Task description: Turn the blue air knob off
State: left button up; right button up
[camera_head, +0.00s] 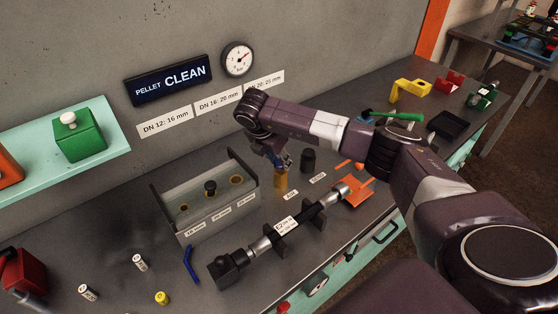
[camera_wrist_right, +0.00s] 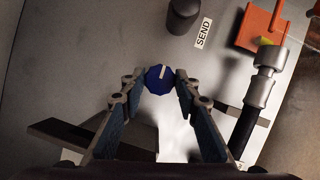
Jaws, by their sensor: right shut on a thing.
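The blue air knob (camera_wrist_right: 160,80) shows in the wrist view as a faceted dark blue cap with a white pointer line directed up and slightly right. My right gripper (camera_wrist_right: 160,77) is shut on it, with one fingertip against each side. The knob itself is mostly hidden by the fingers there. My left gripper is not in view.
A dark SEND post (camera_head: 308,161) stands close on the right. A hose assembly on black stands (camera_head: 290,228) lies in front, and a clear-sided box (camera_head: 208,200) stands left.

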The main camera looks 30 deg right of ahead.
jog(key=n+t+y+b, duration=0.1)
jog(key=n+b, duration=0.5)
jog(key=b, duration=0.1)
jog(key=n+t+y+b, duration=0.1)
jog(key=n+b, duration=0.2)
jog(key=shift+s+d+f+n+t+y+b, duration=0.15)
jog(key=shift+s+d+n+t+y+b, duration=0.1)
jog(key=shift+n+t+y+b, duration=0.1)
jog(key=n+y+b, duration=0.1)
jog(key=n+b, duration=0.1)
jog(key=n, duration=0.1)
jog(key=shift+n, duration=0.25)
jog(key=shift+d+n+y+b, duration=0.15)
jog(key=shift+n+y+b, duration=0.3)
jog(key=shift+n, duration=0.35)
jog(key=shift+w+r+n+y, duration=0.15)
jog(key=shift+n+y, duration=0.1)
jog(key=shift+n, duration=0.4)
jog(key=shift+s+r+n+y, duration=0.1)
jog(key=shift+n+y, duration=0.15)
jog(key=shift+n, duration=0.4)
jog(key=o, duration=1.2)
jog(key=shift+c, duration=0.2)
